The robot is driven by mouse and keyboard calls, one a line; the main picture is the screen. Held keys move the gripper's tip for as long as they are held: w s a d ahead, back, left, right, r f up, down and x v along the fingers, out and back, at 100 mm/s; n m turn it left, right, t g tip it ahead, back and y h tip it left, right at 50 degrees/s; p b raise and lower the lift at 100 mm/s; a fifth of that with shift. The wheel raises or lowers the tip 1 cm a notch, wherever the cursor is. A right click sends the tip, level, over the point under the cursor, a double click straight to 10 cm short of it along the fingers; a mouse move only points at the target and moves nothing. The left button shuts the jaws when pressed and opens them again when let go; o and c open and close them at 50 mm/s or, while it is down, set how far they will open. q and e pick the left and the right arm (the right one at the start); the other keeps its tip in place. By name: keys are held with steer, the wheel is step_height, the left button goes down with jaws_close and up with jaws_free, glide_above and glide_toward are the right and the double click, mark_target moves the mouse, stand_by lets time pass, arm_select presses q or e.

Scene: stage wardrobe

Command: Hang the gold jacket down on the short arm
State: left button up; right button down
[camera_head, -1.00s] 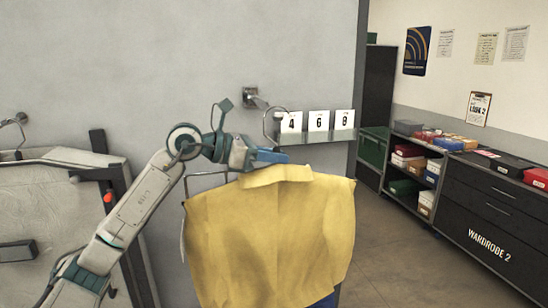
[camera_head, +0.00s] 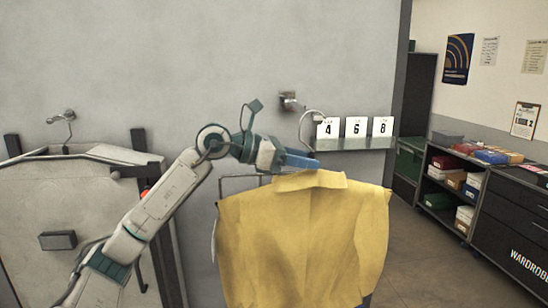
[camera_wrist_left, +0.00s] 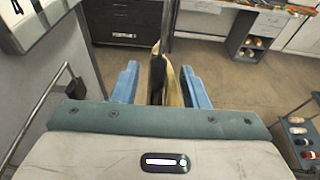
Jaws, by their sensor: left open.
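The gold jacket (camera_head: 305,240) hangs in front of the grey wall, collar up. A thin wire hook (camera_head: 302,130) rises above its collar to the short metal arm (camera_head: 290,102) on the wall. I cannot tell for certain whether the hook rests on that arm. My left gripper (camera_head: 312,162) is open just above the collar. In the left wrist view, its blue fingers (camera_wrist_left: 160,85) stand apart on either side of the jacket's narrow top (camera_wrist_left: 172,80). My right gripper is not in view.
A small shelf (camera_head: 355,143) with number cards 4, 6 and 8 sits right of the hook. Another wall hook (camera_head: 65,117) and a pale panel with dark posts (camera_head: 85,210) are at left. Dark cabinets (camera_head: 500,215) stand at right. Open floor (camera_head: 420,265) lies between.

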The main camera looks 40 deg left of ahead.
arm_select(q)
steer(key=b+v, duration=0.6)
steer(key=v, duration=0.2)
steer(key=shift+s+d+f+b, duration=0.1)
steer(key=shift+s+b, duration=0.05)
steer(key=shift+b, duration=0.15)
steer(key=shift+s, duration=0.25)
steer(key=shift+s+a+r+b, duration=0.15)
steer(key=shift+a+r+b, duration=0.15)
